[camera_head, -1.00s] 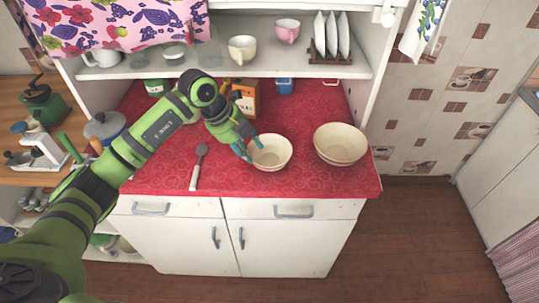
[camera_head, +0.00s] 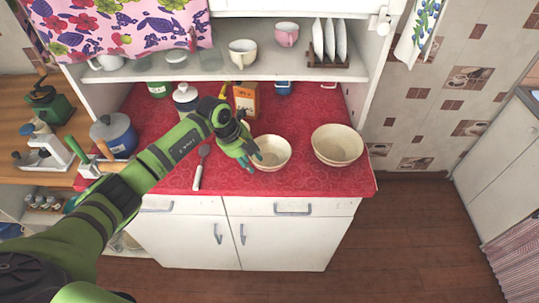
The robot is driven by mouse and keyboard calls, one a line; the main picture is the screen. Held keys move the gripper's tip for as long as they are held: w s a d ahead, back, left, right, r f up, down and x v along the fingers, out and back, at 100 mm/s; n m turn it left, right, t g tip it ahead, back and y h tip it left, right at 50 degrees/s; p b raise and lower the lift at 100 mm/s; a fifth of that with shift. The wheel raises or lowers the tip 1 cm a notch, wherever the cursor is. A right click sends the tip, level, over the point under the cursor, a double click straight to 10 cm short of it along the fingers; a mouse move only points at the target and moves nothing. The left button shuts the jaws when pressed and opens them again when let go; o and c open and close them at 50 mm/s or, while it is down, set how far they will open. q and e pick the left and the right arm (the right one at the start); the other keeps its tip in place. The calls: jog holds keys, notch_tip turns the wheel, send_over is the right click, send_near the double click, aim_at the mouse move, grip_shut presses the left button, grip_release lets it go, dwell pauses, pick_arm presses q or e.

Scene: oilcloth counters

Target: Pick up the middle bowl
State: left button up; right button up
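A cream bowl (camera_head: 273,160) stands upright on the red cloth of the counter, near the middle. A larger cream bowl (camera_head: 337,149) stands to its right; its doubled rim looks like two bowls nested. My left gripper (camera_head: 252,161) reaches in from the left to the left rim of the smaller bowl. Its teal fingertips are apart, one over the bowl's rim and one at its outer left side. Whether they touch the bowl I cannot tell. The gripper covers part of that left rim. My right gripper is out of view.
A spoon (camera_head: 201,167) lies left of the bowl. A white canister (camera_head: 186,100) and an orange box (camera_head: 246,99) stand behind my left arm. A shelf (camera_head: 200,73) with cups overhangs the back. The cloth's front right is clear.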

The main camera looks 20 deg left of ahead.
pick_arm(q)
grip_shut()
